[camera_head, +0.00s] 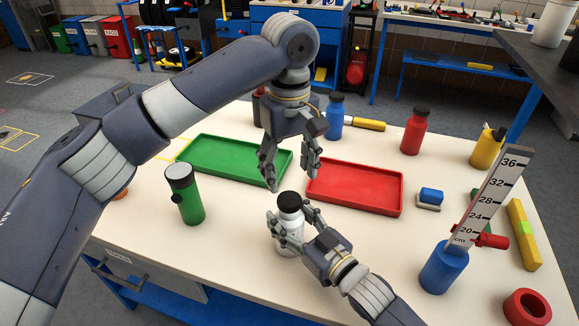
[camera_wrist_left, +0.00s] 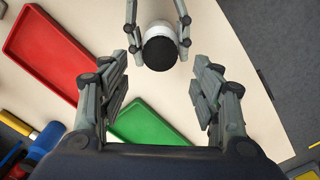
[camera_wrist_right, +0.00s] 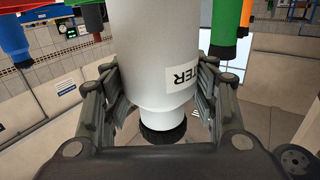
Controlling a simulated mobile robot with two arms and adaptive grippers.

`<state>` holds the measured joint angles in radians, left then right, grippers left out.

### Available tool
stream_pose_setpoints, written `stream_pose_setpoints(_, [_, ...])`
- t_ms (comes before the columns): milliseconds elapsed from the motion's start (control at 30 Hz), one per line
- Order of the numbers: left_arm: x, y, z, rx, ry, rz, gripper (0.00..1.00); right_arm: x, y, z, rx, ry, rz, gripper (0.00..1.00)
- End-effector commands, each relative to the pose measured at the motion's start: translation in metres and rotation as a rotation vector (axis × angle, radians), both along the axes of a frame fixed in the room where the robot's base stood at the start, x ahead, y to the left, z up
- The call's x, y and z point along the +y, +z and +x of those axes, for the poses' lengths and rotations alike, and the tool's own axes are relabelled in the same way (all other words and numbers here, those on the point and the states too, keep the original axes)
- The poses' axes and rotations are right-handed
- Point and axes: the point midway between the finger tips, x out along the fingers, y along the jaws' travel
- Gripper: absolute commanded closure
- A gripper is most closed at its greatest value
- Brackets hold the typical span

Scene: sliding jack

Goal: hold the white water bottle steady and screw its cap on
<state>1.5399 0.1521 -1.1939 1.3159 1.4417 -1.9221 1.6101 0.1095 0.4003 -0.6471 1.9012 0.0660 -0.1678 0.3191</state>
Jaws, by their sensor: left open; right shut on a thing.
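The white water bottle (camera_head: 290,244) stands upright near the front middle of the table. Its black cap (camera_head: 289,201) sits on the bottle's top; how tightly, I cannot tell. My right gripper (camera_head: 289,220) is shut around the bottle's upper body, below the cap. In the right wrist view the white bottle (camera_wrist_right: 150,60) is between the fingers, its label partly visible, with the black cap (camera_wrist_right: 163,132) at its lower end. My left gripper (camera_head: 292,182) is open and empty, pointing down just above the cap. In the left wrist view the cap (camera_wrist_left: 160,50) lies beyond the open fingers.
A green tray (camera_head: 215,170) and a red tray (camera_head: 355,207) lie behind the bottle. A green bottle (camera_head: 186,197) stands to its left. A blue cylinder (camera_head: 443,268) with an upright ruler (camera_head: 492,192) stands to the right. Blue, red and yellow bottles stand farther back.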

Motion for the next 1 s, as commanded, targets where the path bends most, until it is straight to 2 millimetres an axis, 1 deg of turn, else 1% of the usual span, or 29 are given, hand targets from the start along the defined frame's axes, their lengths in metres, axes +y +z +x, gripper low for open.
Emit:
stream_pose_setpoints(167, [0.0,0.0,0.0,0.0,-0.002,0.0,0.42,0.0,0.0,0.0,0.0,0.0,0.0,1.0])
stream_pose_setpoints(267, [0.0,-0.005,0.0,0.001,-0.002,0.0,0.42,0.0,0.0,0.0,0.0,0.0,0.0,1.0])
stream_pose_setpoints(367, [0.001,-0.016,0.0,0.002,-0.002,0.001,0.42,0.0,0.0,0.0,0.0,0.0,0.0,1.0])
stream_pose_setpoints(600, [0.001,-0.053,0.0,0.001,-0.003,0.003,0.42,0.0,0.0,0.0,0.0,0.0,0.0,1.0])
stream_pose_setpoints(700, [0.001,-0.066,0.0,0.001,-0.002,0.002,0.42,0.0,0.0,0.0,0.0,0.0,0.0,1.0])
stream_pose_setpoints(833, [0.0,-0.076,0.0,0.0,-0.003,0.0,0.42,0.0,0.0,0.0,0.0,0.0,0.0,1.0])
stream_pose_setpoints(1000, [0.0,-0.08,0.0,0.0,-0.004,0.0,0.42,0.0,0.0,0.0,0.0,0.0,0.0,1.0])
